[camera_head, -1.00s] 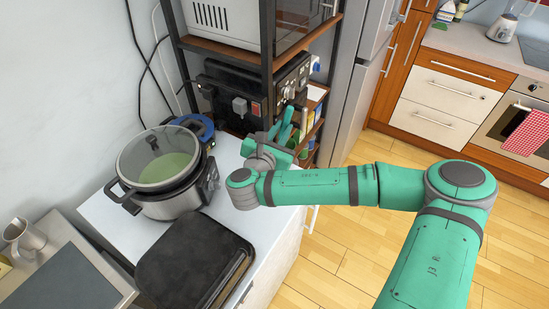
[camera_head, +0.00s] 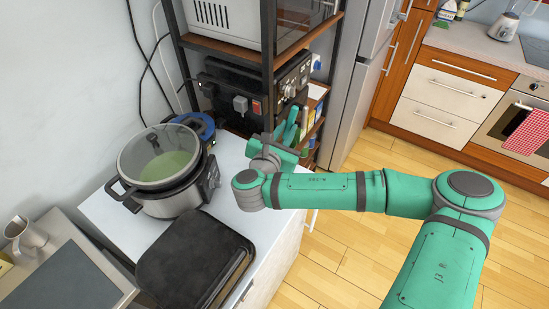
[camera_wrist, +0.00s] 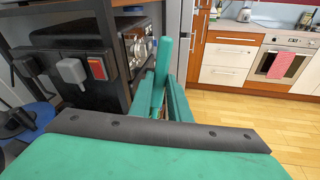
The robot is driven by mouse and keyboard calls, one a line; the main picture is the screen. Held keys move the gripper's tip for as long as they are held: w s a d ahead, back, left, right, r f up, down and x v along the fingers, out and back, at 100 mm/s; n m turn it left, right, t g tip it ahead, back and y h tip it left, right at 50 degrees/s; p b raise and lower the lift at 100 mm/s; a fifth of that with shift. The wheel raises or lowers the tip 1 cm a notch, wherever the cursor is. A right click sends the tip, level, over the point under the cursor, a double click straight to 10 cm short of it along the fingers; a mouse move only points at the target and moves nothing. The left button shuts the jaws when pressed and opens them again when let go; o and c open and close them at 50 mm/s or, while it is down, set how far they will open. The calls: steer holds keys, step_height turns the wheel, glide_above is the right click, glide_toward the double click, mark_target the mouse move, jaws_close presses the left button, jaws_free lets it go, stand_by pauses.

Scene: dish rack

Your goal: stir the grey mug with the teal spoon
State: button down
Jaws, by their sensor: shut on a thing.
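My gripper (camera_head: 288,136) is over the far right corner of the white cabinet top, in front of the shelf rack. In the wrist view my gripper (camera_wrist: 165,100) is shut on an upright teal piece, which looks like the handle of the teal spoon (camera_wrist: 163,62). The spoon's bowl end cannot be made out. The grey mug (camera_head: 30,238) is metallic with a handle, and sits at the far left of the head view beside the grey sink area. It is well apart from my gripper and is not in the wrist view.
A pot with a glass lid (camera_head: 160,162) and a black lidded pan (camera_head: 192,260) stand on the white cabinet (camera_head: 110,208), between my gripper and the mug. The dark rack (camera_head: 268,70) stands close behind my gripper. The wooden floor on the right is clear.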

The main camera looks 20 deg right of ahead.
steer(key=shift+w+a, duration=0.45)
steer(key=shift+w, duration=0.1)
steer(key=shift+s+a, duration=0.2)
steer(key=shift+s, duration=0.9)
steer(key=shift+w+d, duration=0.1)
steer(key=shift+d, duration=0.4)
steer(key=shift+w+d, duration=0.15)
steer(key=shift+w, duration=0.35)
steer(key=shift+w+a, duration=0.45)
steer(key=shift+w, duration=0.1)
step_height(320, 180, up, 10)
steer(key=s, duration=0.1)
steer(key=shift+a+r, duration=0.15)
steer(key=shift+r, duration=0.05)
